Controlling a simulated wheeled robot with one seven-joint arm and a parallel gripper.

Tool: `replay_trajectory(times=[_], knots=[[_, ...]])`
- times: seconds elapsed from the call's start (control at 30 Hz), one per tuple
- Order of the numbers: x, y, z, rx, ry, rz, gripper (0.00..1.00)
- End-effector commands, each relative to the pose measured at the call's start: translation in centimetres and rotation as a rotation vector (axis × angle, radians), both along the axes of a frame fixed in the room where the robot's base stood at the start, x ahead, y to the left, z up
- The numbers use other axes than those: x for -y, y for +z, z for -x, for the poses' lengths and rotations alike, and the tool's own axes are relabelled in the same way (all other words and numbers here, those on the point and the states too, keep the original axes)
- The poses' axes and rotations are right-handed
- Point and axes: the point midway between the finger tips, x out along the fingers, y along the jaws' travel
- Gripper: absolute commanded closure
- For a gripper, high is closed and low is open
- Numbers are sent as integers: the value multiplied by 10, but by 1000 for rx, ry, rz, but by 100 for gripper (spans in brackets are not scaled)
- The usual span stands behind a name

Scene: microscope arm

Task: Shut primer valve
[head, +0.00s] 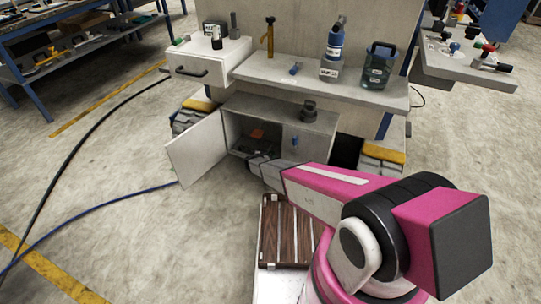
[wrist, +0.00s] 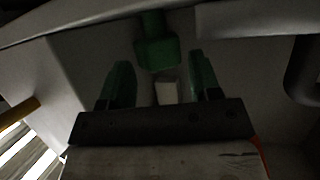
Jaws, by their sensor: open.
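My gripper (wrist: 159,64) is open in the wrist view, with its two green-looking fingers spread. A green block-like part (wrist: 155,52) on a stem stands just ahead, centred between the fingertips. It looks like a handle, but I cannot tell whether it is the primer valve. A small pale piece (wrist: 166,92) shows below it, between the fingers. In the head view, my gripper (head: 258,163) is low at the open front of a grey cabinet (head: 290,117); its fingers are too small to read there. No green handle shows at the cabinet in that view.
A white cabinet door (head: 198,152) stands open at the left. A shelf (head: 320,82) with bottles overhangs the cabinet. A blue handle (head: 295,141) is on the cabinet's right front. A side table (head: 470,70) holds coloured-handled fittings. Hoses cross the floor at the left.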

Motion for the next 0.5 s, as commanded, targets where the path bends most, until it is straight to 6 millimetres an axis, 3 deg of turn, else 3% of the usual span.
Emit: replay_trajectory(times=[0.2,0.5], knots=[[9,-7,-14,-1,1,-1,43],[11,-8,-16,0,1,0,43]])
